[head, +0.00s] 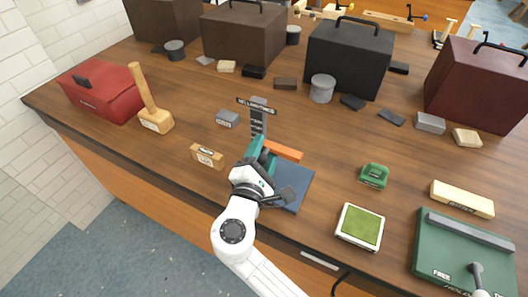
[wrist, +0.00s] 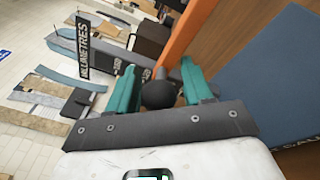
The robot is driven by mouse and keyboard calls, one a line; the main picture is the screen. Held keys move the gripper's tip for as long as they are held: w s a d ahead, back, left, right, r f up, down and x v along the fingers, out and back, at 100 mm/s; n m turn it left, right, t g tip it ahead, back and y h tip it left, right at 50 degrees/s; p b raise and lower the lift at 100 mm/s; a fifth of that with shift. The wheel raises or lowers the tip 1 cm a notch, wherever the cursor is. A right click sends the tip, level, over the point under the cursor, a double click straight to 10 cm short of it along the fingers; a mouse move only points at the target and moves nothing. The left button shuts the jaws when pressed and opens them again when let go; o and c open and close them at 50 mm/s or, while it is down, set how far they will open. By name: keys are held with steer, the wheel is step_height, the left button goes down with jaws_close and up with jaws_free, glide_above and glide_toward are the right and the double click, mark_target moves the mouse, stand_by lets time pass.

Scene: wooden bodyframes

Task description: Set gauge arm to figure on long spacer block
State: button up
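The gauge (head: 258,116) is a grey upright with a dark "MILLIMETRES" sign, behind my gripper in the head view; its sign (wrist: 83,47) shows in the wrist view. Its orange arm (head: 285,151) reaches right beside my gripper and also shows in the wrist view (wrist: 184,38). My gripper (head: 268,156) has teal fingers, which stand either side of a dark round knob (wrist: 160,94) by the orange arm. A small gap seems to show beside the knob, but whether the fingers touch it is unclear. A labelled wooden block (head: 207,155) lies left; a long cream block (head: 462,198) lies right. Their labels are unreadable.
A blue plate (head: 297,188) lies right of my gripper. A green pad (head: 360,227), a green stamp-like object (head: 374,176) and a green board (head: 437,245) stand right. A mallet (head: 155,119) and red box (head: 101,91) stand left. Dark cases line the back.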

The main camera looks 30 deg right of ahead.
steer(key=shift+o, duration=0.5)
steer(key=shift+s+a+f, duration=0.1)
steer(key=shift+s+a, duration=0.1)
steer(key=b+v, duration=0.2)
steer(key=v, duration=0.8)
steer(key=shift+s, duration=0.1)
